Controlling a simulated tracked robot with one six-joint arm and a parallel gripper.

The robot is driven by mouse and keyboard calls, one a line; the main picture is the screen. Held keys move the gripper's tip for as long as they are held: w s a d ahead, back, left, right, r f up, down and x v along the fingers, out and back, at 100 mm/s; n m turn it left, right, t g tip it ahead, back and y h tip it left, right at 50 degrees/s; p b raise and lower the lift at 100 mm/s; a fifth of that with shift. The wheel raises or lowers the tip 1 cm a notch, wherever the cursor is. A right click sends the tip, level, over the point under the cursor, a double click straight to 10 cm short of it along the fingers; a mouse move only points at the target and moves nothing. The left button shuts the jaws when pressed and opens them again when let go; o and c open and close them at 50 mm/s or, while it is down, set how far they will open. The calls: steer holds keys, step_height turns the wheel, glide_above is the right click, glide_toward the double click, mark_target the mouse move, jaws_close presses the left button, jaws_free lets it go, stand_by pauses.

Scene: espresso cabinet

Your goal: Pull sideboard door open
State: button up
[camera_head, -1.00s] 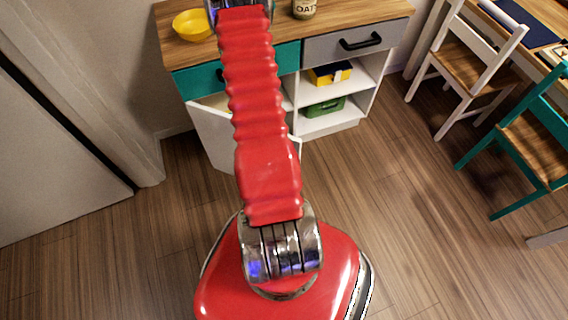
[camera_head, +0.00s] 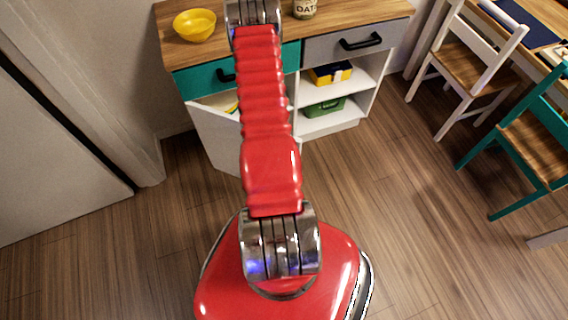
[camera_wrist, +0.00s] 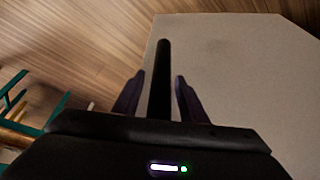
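The sideboard (camera_head: 345,72) has a wooden top, a teal drawer (camera_head: 200,80) and a grey drawer (camera_head: 325,47). In the wrist view, the pale door panel (camera_wrist: 235,70) fills the right side. Its black bar handle (camera_wrist: 161,75) runs between the two fingers of my gripper (camera_wrist: 157,90), with a gap visible on both sides. My gripper is hidden in the head view.
A yellow bowl (camera_head: 195,25) and a jar (camera_head: 305,8) stand on the sideboard top. Open shelves hold a yellow box (camera_head: 331,73) and a green box (camera_head: 324,106). Chairs (camera_head: 470,60) stand at the right. A wall is at the left. Floor around my base is clear.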

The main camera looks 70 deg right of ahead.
jaws_close()
stand_by(0.4)
